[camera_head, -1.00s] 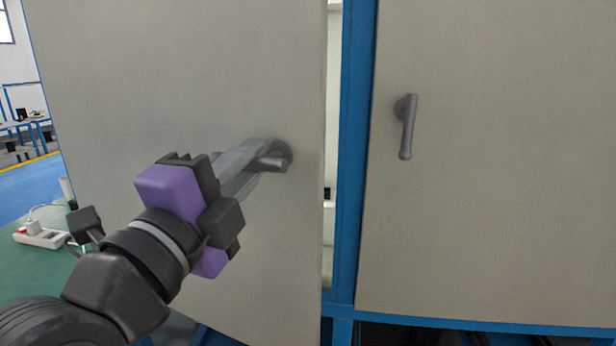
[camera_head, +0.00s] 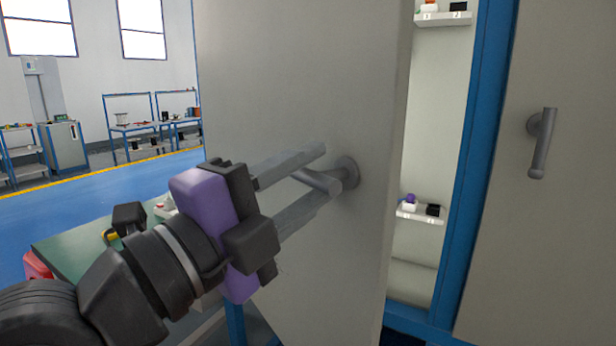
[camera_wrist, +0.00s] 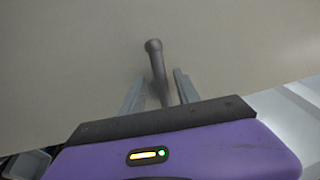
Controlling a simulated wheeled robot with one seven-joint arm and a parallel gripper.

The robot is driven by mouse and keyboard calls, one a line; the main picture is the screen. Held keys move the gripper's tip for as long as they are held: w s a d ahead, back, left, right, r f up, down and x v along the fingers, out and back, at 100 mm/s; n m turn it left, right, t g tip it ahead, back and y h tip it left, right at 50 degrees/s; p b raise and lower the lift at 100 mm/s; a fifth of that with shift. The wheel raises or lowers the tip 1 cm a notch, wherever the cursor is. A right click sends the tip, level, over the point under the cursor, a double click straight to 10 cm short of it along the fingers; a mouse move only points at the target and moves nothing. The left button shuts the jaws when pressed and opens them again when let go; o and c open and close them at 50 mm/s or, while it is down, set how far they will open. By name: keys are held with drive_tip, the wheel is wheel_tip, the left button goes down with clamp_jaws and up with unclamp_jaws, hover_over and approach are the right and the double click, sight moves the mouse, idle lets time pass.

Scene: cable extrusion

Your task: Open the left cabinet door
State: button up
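The left cabinet door (camera_head: 290,90) is a grey panel standing ajar, with a wide gap between its right edge and the blue frame. Its grey lever handle (camera_head: 347,172) is turned roughly level in the head view. My gripper (camera_head: 330,169) is at the handle with its two fingers spread apart, one above and one below the lever. In the wrist view the handle (camera_wrist: 155,56) runs between the open fingers, with a visible gap on either side. Whether a finger touches the door face cannot be told.
The blue frame post (camera_head: 474,170) and the shut right door (camera_head: 575,230) with its own handle (camera_head: 542,145) are on the right. Shelves (camera_head: 420,216) with small items show inside the cabinet.

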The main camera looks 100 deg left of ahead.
drive_tip(key=shift+s, duration=0.1)
drive_tip(key=v, duration=0.7)
drive_tip(key=shift+d+b, duration=0.35)
drive_tip(key=shift+b, duration=0.05)
drive_tip(key=shift+s, duration=0.15)
drive_tip(key=shift+c, duration=0.2)
